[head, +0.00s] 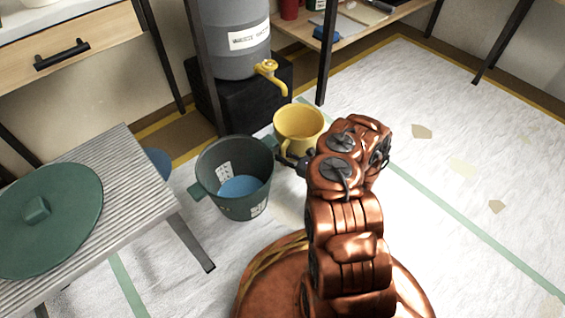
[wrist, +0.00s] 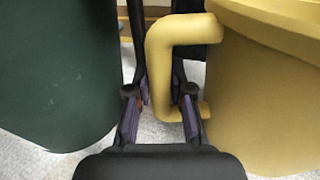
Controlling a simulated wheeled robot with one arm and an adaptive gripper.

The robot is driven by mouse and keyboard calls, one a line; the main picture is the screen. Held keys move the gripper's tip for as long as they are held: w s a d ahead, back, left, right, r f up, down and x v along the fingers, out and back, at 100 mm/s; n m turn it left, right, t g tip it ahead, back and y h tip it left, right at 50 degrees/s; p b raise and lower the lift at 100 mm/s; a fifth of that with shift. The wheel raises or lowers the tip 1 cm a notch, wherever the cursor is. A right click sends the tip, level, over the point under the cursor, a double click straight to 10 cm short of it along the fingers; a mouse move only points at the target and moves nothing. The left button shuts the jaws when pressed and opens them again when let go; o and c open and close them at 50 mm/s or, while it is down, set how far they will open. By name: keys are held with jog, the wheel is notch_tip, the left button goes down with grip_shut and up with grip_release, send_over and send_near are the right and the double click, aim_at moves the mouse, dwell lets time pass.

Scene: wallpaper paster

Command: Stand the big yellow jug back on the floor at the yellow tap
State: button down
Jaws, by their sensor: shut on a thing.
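The big yellow jug (head: 299,122) is upright in front of and below the yellow tap (head: 267,70), which sits on a grey water barrel (head: 237,35). In the wrist view the jug's body (wrist: 262,95) fills the right side, with its squared handle (wrist: 162,75) facing left. My gripper (wrist: 160,105) is shut on the handle, its two fingers either side of the lower part. In the head view my gripper (head: 298,162) is small and partly hidden behind my copper arm. Whether the jug's base touches the floor cannot be told.
A dark green bucket (head: 235,190) with blue contents stands close left of the jug; its wall (wrist: 55,80) is near my fingers. The barrel rests on a black block (head: 236,108). A ribbed bench (head: 120,165) holds a green lid (head: 70,215). The floor (head: 440,150) at right is largely clear.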

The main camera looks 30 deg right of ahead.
notch_tip(320, 180, down, 3)
jog(key=shift+r+b, duration=0.1)
jog(key=shift+b, duration=0.65)
jog(key=shift+w, duration=0.2)
jog(key=shift+f, duration=0.2)
jog(key=c, duration=1)
grip_release()
jog(key=shift+c, duration=0.2)
jog(key=shift+r, duration=0.15)
jog(key=p+v, duration=0.4)
jog(key=v, duration=0.8)
